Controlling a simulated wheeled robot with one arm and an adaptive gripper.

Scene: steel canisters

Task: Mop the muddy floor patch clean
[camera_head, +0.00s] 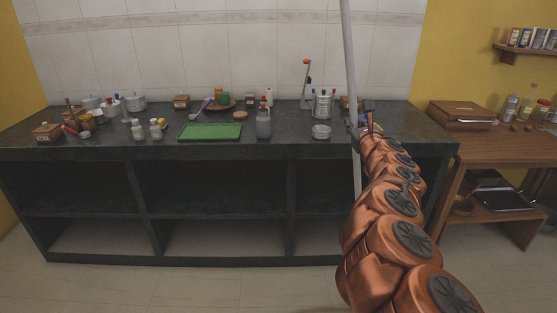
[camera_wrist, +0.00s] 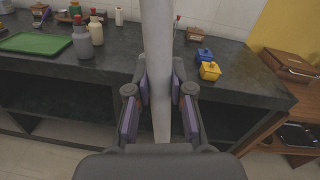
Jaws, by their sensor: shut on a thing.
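A long pale grey pole (camera_head: 348,50), likely the mop's handle, stands nearly upright in front of the dark counter. My gripper (camera_head: 362,130) is shut on this pole in the head view. In the wrist view the pole (camera_wrist: 158,60) runs between the two fingers of my gripper (camera_wrist: 160,95), which press on it from both sides. The mop's head is not visible; the pole's lower end is hidden behind my arm or out of view. No muddy patch shows on the visible floor (camera_head: 190,284).
The dark counter (camera_head: 100,153) spans the view, with open shelves below. On it are a green board (camera_head: 209,132), a grey bottle (camera_head: 263,123) and several jars and pots. A wooden table (camera_head: 500,148) with a brown box (camera_head: 460,113) stands at right. Floor before the counter is clear.

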